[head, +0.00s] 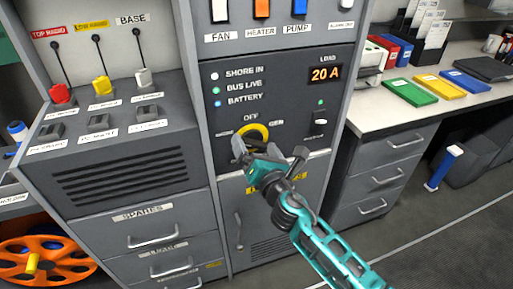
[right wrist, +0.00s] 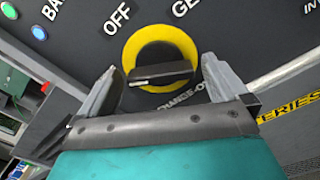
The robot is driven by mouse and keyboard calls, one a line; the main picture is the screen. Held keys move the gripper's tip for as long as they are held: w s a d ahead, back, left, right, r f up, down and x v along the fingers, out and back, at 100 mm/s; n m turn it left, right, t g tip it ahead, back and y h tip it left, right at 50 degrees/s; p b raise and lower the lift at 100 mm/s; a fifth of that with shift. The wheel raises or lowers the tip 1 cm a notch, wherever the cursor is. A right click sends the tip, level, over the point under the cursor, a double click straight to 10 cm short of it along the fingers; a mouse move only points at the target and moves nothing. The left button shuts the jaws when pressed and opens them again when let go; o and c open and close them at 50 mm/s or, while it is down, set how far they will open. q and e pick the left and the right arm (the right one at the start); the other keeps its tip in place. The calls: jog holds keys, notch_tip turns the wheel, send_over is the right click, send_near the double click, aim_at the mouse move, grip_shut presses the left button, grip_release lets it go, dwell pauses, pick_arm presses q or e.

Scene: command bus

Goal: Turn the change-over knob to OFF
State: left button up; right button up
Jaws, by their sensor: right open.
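The change-over knob is a black bar handle in a yellow ring (head: 254,131) on the dark panel, with OFF above it and GEN to its right in the head view. In the right wrist view the knob's black handle (right wrist: 162,73) lies roughly crosswise between my fingers. My right gripper (head: 268,149) is open in front of the knob and hides much of it in the head view. In the right wrist view its two fingers (right wrist: 165,90) stand on either side of the handle, apart from it as far as I can tell. My left gripper is not in view.
The panel carries indicator lights (head: 216,89), a LOAD display (head: 325,73) reading 20 A and a small switch (head: 318,122) to the right of the knob. Rocker switches (head: 262,9) sit above. A counter with coloured folders (head: 438,86) stands at right.

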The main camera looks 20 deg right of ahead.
jog(key=c, duration=1)
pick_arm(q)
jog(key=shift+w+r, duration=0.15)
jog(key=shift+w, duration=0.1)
pick_arm(e)
jog(key=shift+m, duration=0.4)
jog(key=m+b, duration=0.1)
jog(key=m, duration=0.2)
jog(key=shift+m, duration=0.3)
jog(key=m, duration=0.5)
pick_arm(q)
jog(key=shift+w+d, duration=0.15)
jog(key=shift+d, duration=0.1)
pick_arm(e)
jog(key=shift+m, duration=1.2)
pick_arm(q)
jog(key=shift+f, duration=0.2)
